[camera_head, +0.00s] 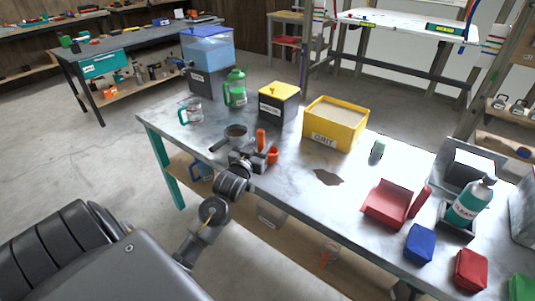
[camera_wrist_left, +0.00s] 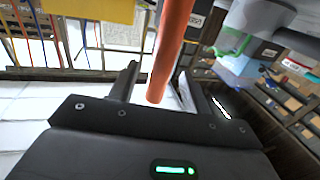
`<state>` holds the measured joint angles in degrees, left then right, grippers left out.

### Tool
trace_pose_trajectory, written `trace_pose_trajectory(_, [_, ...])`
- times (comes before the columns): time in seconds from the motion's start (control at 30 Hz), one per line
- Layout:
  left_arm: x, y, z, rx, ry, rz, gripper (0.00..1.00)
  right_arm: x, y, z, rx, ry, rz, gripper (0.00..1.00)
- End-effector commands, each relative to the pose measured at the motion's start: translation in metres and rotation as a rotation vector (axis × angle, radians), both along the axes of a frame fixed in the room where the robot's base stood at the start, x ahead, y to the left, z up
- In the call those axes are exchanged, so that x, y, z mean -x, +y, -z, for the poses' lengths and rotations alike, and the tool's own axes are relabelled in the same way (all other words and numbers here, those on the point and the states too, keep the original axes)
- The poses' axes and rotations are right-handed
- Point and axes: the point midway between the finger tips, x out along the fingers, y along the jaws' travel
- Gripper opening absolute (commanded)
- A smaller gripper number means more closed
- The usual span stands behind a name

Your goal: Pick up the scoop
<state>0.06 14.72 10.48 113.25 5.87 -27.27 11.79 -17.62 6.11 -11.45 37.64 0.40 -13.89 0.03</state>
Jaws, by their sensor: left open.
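An orange tool, seemingly the scoop, stands at the near edge of the workbench, its upright handle (camera_head: 261,139) showing beside my left gripper (camera_head: 260,158). A second orange part (camera_head: 273,156) shows just right of the gripper; its full shape is hidden. In the left wrist view the orange handle (camera_wrist_left: 172,45) runs down between the two fingers of my open left gripper (camera_wrist_left: 158,82). I cannot tell whether either finger touches it. My right gripper is not in view.
A grey pan (camera_head: 236,132) stands close behind my left gripper. Behind are a yellow grit box (camera_head: 335,124), a black-and-yellow box (camera_head: 278,102) and a green lantern-like object (camera_head: 235,88). The bench middle is mostly clear.

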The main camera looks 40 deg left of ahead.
Motion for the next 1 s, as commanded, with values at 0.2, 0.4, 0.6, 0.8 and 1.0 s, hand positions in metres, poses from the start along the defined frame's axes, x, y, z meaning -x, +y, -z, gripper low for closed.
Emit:
trace_pose_trajectory(0.2, [-0.022, 0.006, 0.000, 0.000, 0.000, 0.001, 0.48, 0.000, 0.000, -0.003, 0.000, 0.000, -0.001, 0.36])
trace_pose_trajectory(0.4, [-0.024, 0.007, 0.000, 0.000, 0.000, 0.000, 0.48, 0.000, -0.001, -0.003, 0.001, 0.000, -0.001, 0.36])
trace_pose_trajectory(0.6, [-0.023, 0.007, 0.000, 0.000, 0.000, 0.000, 0.27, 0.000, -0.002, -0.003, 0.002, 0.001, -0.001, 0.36])
trace_pose_trajectory(0.8, [-0.023, 0.007, 0.000, 0.000, 0.000, 0.000, 0.01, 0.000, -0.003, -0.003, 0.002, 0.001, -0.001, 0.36])
trace_pose_trajectory(1.0, [-0.023, 0.007, 0.000, 0.000, -0.001, 0.000, 0.00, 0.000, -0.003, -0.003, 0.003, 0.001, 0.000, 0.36])
